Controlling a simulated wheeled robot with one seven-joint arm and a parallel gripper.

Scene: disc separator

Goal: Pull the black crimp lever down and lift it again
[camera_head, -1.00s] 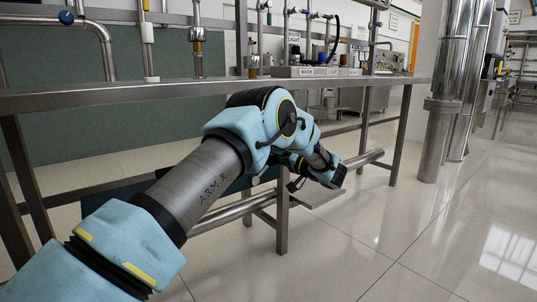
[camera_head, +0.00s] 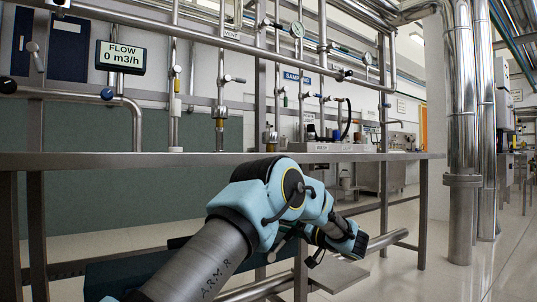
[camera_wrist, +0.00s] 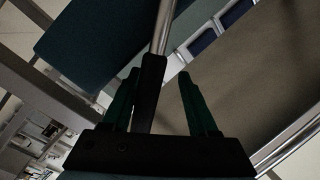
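My gripper (camera_head: 357,243) hangs below the bench top in the head view, at the end of my arm; its fingers are too small there to read. In the wrist view its two green fingers (camera_wrist: 157,72) stand apart and open. A black bar (camera_wrist: 150,85) with a metal rod above it shows between them, nearer the left finger; I cannot tell whether it touches, or whether it is the lever. A thin black curved piece (camera_head: 348,120) stands above the bench at a small station; it may be the crimp lever, but it is too small to be sure.
A steel bench (camera_head: 110,160) spans the view, with pipes and valves above it. A low horizontal pipe (camera_head: 385,241) runs near my gripper. A flow display (camera_head: 120,57) hangs at upper left. Thick steel columns (camera_head: 460,150) stand at right, with clear floor (camera_head: 435,280) before them.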

